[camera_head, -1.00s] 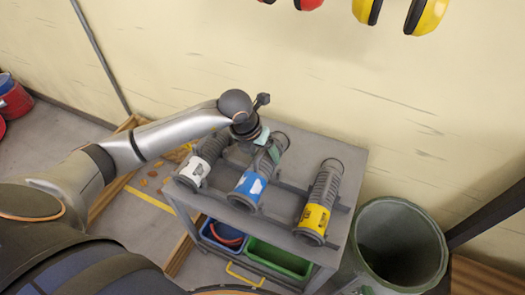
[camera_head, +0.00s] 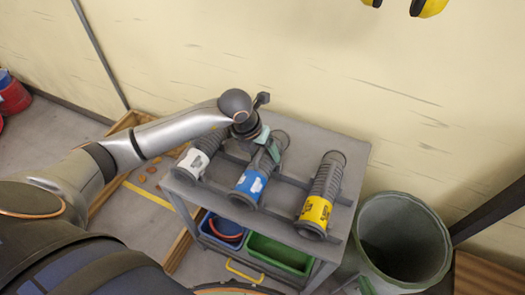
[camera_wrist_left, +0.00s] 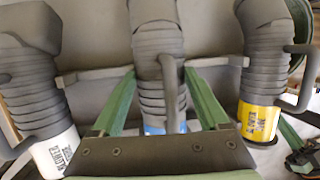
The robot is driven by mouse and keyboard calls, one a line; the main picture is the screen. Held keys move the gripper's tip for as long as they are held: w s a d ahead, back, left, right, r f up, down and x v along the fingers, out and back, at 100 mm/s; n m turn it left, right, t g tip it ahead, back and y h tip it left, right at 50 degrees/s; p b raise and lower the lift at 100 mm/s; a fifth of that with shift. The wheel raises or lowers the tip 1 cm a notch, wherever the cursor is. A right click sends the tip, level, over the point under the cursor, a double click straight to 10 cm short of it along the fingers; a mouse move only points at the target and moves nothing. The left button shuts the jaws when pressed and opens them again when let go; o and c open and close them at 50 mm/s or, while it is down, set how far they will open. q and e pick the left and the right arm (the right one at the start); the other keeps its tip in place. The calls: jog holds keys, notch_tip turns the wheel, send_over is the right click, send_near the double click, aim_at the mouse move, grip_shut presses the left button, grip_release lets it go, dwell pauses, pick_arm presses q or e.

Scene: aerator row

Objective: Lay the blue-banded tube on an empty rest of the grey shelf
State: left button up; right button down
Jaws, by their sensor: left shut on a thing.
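The blue-banded tube (camera_head: 250,182) is a grey ribbed tube with a blue band at its near end. It is at the grey tabletop's rails, between a white-banded tube (camera_head: 195,160) and a yellow-banded tube (camera_head: 318,208). My left gripper (camera_head: 262,140) is shut on it from above. In the left wrist view, the green fingers (camera_wrist_left: 160,74) stand on either side of its ribbed body (camera_wrist_left: 160,60), and its blue band is mostly hidden by the gripper. I cannot tell whether the tube touches the rails. My right gripper is not in view.
The grey tabletop (camera_head: 325,145) stands against the wall, with dark rails across it. A blue bin (camera_head: 225,232) and a green bin (camera_head: 280,258) sit below. A large round grey-green bin (camera_head: 400,245) is at the right. A narrow gap separates the blue-banded and yellow-banded tubes.

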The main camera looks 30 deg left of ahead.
pick_arm(q)
jog(key=shift+s+f, duration=0.1)
jog(key=shift+f, duration=0.15)
jog(key=o, duration=1.5)
jog(key=shift+f, duration=0.1)
pick_arm(e)
jog(key=shift+s+f, duration=0.15)
jog(key=shift+s, duration=0.05)
pick_arm(q)
jog(key=shift+s+a, duration=0.1)
jog(key=p+v, duration=0.1)
jog(key=v, duration=1.2)
jog(key=shift+w+d, duration=0.25)
pick_arm(e)
jog(key=shift+s+d, duration=0.3)
jog(key=shift+d, duration=0.05)
